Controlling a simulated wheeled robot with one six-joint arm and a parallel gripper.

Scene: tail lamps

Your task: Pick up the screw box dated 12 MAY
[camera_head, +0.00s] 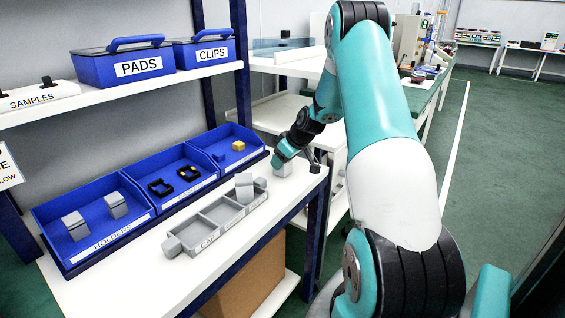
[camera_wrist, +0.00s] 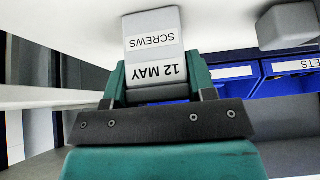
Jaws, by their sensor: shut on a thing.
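The screw box (camera_wrist: 154,50) is a light grey block with a white label reading 12 MAY and SCREWS, upside down in the wrist view. My gripper (camera_wrist: 156,82) is shut on it, with one teal finger on each side. In the head view the box (camera_head: 283,168) shows at the right end of the white shelf, partly covered by my gripper (camera_head: 291,158). I cannot tell whether the box touches the shelf.
Blue bins (camera_head: 92,231) line the shelf's back, holding small parts. Blue PADS and CLIPS boxes (camera_head: 124,66) stand on the upper shelf (camera_head: 105,93).

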